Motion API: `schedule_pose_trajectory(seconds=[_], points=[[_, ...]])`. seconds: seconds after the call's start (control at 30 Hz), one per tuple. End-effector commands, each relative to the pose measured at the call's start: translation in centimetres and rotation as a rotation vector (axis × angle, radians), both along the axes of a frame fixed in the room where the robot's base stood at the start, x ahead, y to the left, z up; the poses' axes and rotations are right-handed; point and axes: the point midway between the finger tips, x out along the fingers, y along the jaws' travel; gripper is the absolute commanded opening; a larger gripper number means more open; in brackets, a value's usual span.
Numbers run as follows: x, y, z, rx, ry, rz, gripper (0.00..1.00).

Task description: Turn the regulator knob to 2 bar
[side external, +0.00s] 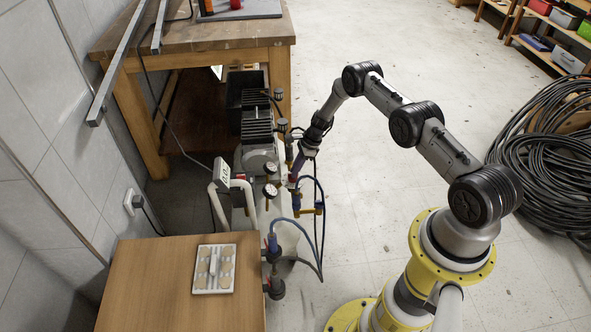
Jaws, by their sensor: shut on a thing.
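The compressor (258,158) stands on the floor between the workbench and the small wooden table. Two round gauges, an upper gauge (271,168) and a lower gauge (270,190), sit on its near fittings; their needles are too small to read. A white box with a small display (222,173) is at its left; I cannot read it surely. My gripper (298,163) points down at the fittings right of the gauges. It is shut on the regulator knob there, which is mostly hidden by the fingers and too small to show its marks.
Blue hoses (318,235) hang beside the fittings, below my gripper. A wooden table (150,290) with a white tray (214,286) stands in front. A workbench (195,35) is behind. A large coiled hose (550,150) lies at right. The middle floor is clear.

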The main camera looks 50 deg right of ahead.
Motion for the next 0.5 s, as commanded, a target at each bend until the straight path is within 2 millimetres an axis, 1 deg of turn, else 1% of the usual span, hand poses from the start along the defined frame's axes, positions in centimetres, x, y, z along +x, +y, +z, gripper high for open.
schedule_pose_trajectory(seconds=[0.17, 0.5], points=[[0.15, -0.1, 0.03, 0.0, -0.001, 0.107, 0.0], [0.42, -0.21, -0.01, -0.001, -0.001, 0.417, 0.0]])
